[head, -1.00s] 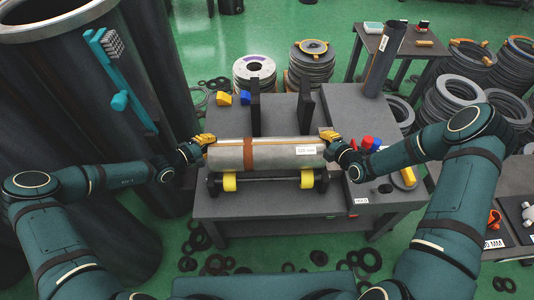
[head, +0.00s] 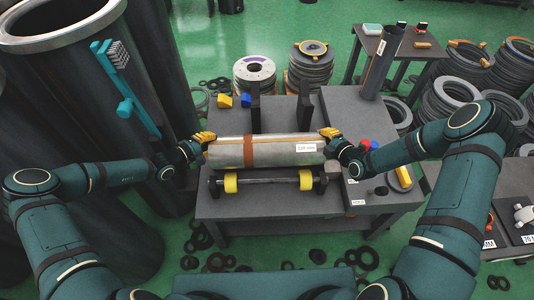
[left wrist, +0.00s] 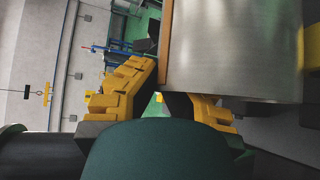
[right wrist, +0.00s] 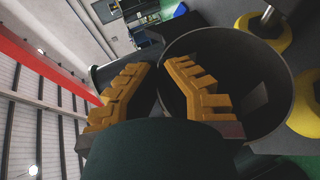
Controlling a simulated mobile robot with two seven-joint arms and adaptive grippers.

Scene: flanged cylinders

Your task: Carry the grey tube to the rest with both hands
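The grey tube (head: 285,149) lies level, left to right, with a brown band and a white label. It is held above the yellow-wheeled roller stand (head: 265,181), with a gap between. My left gripper (head: 206,140) is at its left end; in the left wrist view the yellow fingers (left wrist: 172,85) sit close against the tube (left wrist: 235,50). My right gripper (head: 329,134) is at its right end; in the right wrist view its fingers (right wrist: 160,65) straddle the wall of the tube's open end (right wrist: 285,85), one inside. Two dark upright plates (head: 255,106) stand behind the tube.
Blue and yellow blocks (head: 234,101) lie at the table's back left. A dark upright pipe (head: 382,65) stands at the back right. Red and blue pieces (head: 368,145) lie beside my right gripper. A huge dark cylinder (head: 60,95) stands at left.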

